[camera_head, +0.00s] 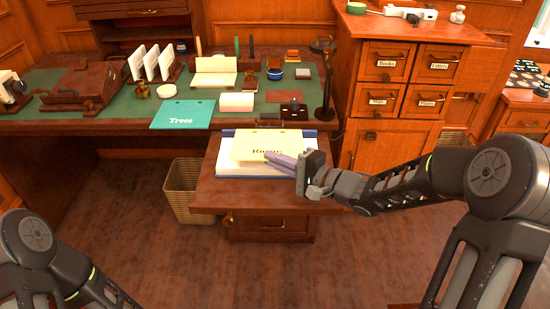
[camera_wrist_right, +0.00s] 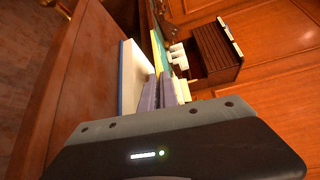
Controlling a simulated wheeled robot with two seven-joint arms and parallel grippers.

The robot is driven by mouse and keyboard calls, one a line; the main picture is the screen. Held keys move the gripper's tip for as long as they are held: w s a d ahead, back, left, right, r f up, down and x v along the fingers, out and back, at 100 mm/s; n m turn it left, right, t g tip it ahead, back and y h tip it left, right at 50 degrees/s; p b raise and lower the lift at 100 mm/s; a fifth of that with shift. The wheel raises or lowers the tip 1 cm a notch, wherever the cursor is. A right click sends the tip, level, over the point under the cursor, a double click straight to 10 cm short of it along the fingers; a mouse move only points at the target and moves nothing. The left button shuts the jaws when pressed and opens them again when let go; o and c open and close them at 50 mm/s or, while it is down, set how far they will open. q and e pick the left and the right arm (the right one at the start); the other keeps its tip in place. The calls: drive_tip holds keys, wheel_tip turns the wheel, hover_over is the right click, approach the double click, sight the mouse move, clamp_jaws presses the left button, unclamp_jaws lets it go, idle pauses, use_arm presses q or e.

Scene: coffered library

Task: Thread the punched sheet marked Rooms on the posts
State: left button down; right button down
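The pale yellow punched sheet marked Rooms (camera_head: 262,140) is over an open blue-and-white binder (camera_head: 222,160) on the pulled-out desk board. Small dark marks like holes show at its far edge. My right gripper (camera_head: 270,157) is at the sheet's near right side, its purple-grey fingers covering part of the word. In the right wrist view the fingers (camera_wrist_right: 160,92) are close together, with the yellow sheet (camera_wrist_right: 158,50) edge-on between them, apart from the white binder pages (camera_wrist_right: 134,75). I cannot make out the posts. My left arm shows at lower left, its gripper out of frame.
A teal sheet marked Trees (camera_head: 182,114) lies at the desk's front edge, left of the board. A black box (camera_head: 293,110) and a dark lamp (camera_head: 325,80) stand behind the binder. A drawer cabinet (camera_head: 395,75) rises at right. A wicker basket (camera_head: 185,195) stands below.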

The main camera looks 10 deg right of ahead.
drive_tip(key=shift+s+p, duration=0.1)
drive_tip(key=shift+p, duration=0.8)
idle(0.9)
drive_tip(key=shift+f, duration=1.3)
idle(1.9)
drive_tip(key=c, duration=1.6)
unclamp_jaws()
drive_tip(key=shift+o, duration=0.2)
drive_tip(key=shift+s, duration=0.15)
drive_tip(key=shift+s+a+p, duration=0.2)
drive_tip(key=shift+s, duration=0.55)
drive_tip(key=shift+s+a+p, duration=0.15)
drive_tip(key=shift+s+p, duration=0.05)
drive_tip(key=shift+s, duration=0.5)
drive_tip(key=shift+s+a+p, duration=0.2)
drive_tip(key=shift+s, duration=0.55)
drive_tip(key=shift+s, duration=0.15)
